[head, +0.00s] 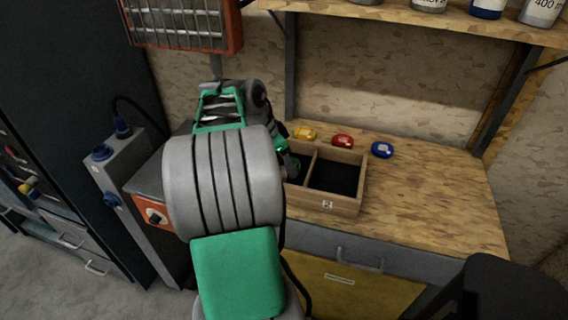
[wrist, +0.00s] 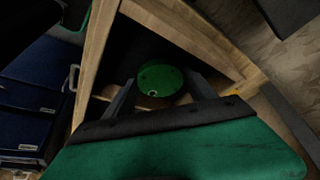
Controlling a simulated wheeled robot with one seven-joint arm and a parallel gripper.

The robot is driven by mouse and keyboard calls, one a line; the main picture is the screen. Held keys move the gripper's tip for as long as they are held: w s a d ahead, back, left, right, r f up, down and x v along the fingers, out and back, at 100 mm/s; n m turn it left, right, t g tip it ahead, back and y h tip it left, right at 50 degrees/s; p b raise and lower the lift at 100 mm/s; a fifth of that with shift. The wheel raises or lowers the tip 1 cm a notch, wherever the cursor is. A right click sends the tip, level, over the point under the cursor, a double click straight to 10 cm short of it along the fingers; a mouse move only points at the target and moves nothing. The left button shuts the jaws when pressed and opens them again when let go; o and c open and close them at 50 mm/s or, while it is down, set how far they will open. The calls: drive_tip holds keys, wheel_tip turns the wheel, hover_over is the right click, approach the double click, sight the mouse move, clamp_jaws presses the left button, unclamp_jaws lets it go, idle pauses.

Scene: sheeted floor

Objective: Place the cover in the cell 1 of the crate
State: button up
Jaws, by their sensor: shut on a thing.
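The cover is a round green disc (wrist: 161,84) in the wrist view, with a small pale ring near its lower edge. My gripper (wrist: 160,92) is shut on it, one dark finger on each side. The cover is within the wooden walls of a dark compartment; whether it touches the floor I cannot tell. The wooden crate (head: 318,204) stands on the workbench in the head view.
A yellow (head: 304,133), a red (head: 343,141) and a blue round item (head: 382,150) lie behind the crate on the workbench (head: 440,195). The bench right of the crate is clear. A shelf (head: 420,15) with containers hangs above. A grey box (head: 125,165) with blue knobs stands left.

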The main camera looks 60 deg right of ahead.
drive_tip(key=shift+f, duration=0.5)
drive_tip(key=o, duration=1.6)
drive_tip(key=shift+o, duration=0.2)
drive_tip(key=shift+r, duration=0.15)
drive_tip(key=shift+w+a+r, duration=0.1)
drive_tip(key=shift+r, duration=0.25)
drive_tip(key=p+v, duration=0.2)
drive_tip(key=v, duration=0.9)
drive_tip(key=w+a+f+n+t, duration=0.2)
drive_tip(key=w+a+n+t, duration=0.1)
drive_tip(key=w+a+n, duration=0.95)
drive_tip(key=s+a+f+n+y, duration=0.1)
drive_tip(key=a+n, duration=0.3)
drive_tip(key=a, duration=0.5)
drive_tip(key=s+a+f+n+t+y, duration=0.1)
drive_tip(key=a+f+n, duration=0.3)
drive_tip(key=a, duration=0.5)
drive_tip(key=s+a+f+n+t+y, duration=0.1)
drive_tip(key=a+f+n, duration=0.1)
drive_tip(key=a+n, duration=0.3)
drive_tip(key=a, duration=0.3)
drive_tip(key=shift+s+a+f+y, duration=0.3)
drive_tip(key=shift+s+a+f, duration=0.05)
drive_tip(key=shift+a, duration=0.05)
